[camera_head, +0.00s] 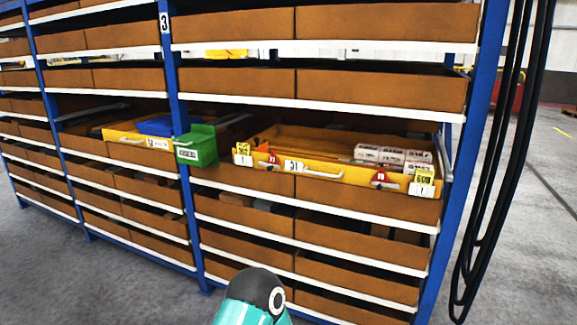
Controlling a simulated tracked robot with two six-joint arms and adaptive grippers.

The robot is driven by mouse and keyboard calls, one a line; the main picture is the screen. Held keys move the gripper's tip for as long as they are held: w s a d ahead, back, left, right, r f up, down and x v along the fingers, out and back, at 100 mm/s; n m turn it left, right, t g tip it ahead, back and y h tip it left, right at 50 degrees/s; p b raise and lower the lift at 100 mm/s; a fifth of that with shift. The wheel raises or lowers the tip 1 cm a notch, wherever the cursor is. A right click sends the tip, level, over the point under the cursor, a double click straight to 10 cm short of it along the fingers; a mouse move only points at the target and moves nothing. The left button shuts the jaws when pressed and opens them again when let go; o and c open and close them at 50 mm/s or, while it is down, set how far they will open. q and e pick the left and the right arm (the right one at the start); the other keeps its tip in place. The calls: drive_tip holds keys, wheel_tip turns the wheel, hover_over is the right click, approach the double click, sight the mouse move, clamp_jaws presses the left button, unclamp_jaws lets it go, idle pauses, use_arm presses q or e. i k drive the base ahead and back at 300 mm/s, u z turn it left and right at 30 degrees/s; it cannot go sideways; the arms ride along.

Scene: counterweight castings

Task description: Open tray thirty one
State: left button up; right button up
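A wide yellow tray (338,174) sits in the right bay of the blue shelving, with a white label on its front that seems to read 31 (293,166). A pale bar handle (323,175) is on its front. Small red markers and yellow-and-white tags are near both front corners. Its inside shows from above, with white boxes (392,157) at the right. I cannot tell how far its front stands out from the shelf. Neither gripper is in view; only a teal and black part of my arm shows at the bottom.
A green bin (197,146) hangs at the upright left of the tray. Another yellow tray (137,138) holding a blue item is farther left. Brown-fronted shelves fill the rack. Black cables (500,150) hang at the right. Grey floor (535,240) is clear at the right.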

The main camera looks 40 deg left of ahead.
sight(327, 154)
drive_tip(key=u, duration=0.45)
drive_tip(key=i, duration=1.1)
drive_tip(key=u, duration=1)
drive_tip(key=i, duration=0.3)
drive_tip(key=u, duration=0.1)
drive_tip(key=k, duration=0.8)
drive_tip(key=u, duration=0.2)
drive_tip(key=i, duration=0.8)
drive_tip(key=z, duration=0.1)
